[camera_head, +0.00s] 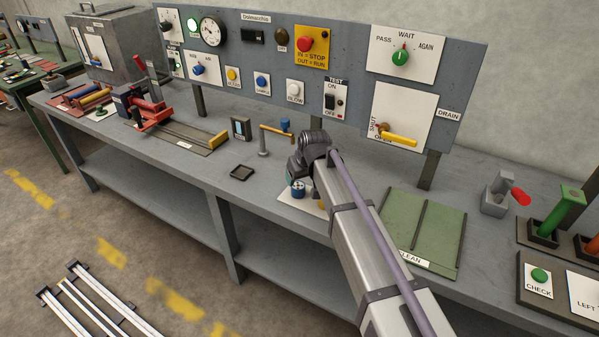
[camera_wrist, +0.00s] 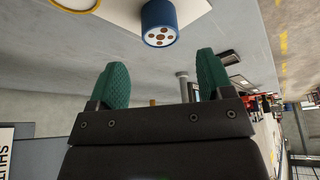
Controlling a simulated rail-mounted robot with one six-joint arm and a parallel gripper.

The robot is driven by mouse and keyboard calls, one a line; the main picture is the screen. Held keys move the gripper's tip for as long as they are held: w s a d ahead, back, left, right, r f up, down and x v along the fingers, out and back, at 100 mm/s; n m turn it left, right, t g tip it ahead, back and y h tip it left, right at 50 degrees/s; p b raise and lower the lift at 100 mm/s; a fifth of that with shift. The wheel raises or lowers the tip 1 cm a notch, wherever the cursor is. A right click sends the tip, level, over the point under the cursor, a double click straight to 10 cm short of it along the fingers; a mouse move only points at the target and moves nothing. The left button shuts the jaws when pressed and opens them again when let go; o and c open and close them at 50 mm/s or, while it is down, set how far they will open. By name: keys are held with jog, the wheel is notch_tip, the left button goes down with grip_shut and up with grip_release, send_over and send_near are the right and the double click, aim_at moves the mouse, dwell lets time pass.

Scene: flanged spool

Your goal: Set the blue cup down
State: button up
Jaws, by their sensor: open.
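A small blue cup (camera_head: 298,188) stands on a white plate (camera_head: 287,199) on the bench, partly behind my arm. In the wrist view the blue cup (camera_wrist: 158,24) shows a pale end face with several brown round spots. It stands on the white plate beside a yellow ring (camera_wrist: 75,3). My gripper (camera_wrist: 162,66) has its two green fingers wide apart with nothing between them. The cup lies beyond the fingertips, apart from them. In the head view the fingers of my gripper (camera_head: 291,173) are mostly hidden by my wrist, close to the cup.
A small black tray (camera_head: 241,172) lies to the left. A green mat (camera_head: 428,228) lies right of my arm. A control panel (camera_head: 330,62) rises along the back.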

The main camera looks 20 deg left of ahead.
jog(key=p+v, duration=0.2)
jog(key=v, duration=0.3)
jog(key=shift+r+p, duration=0.1)
jog(key=shift+p, duration=0.25)
jog(key=s+d+m+g+h, duration=0.1)
jog(key=s+d+m, duration=0.2)
jog(key=d, duration=1)
jog(key=s+d+f+m+g+h, duration=0.1)
jog(key=s+d+m, duration=0.2)
jog(key=s+d, duration=0.7)
jog(key=s+d+m+g+h, duration=0.1)
jog(key=s+d, duration=0.6)
jog(key=d, duration=0.9)
jog(key=shift+d+f+m, duration=0.15)
jog(key=shift+d+m, duration=0.1)
jog(key=shift+m, duration=0.65)
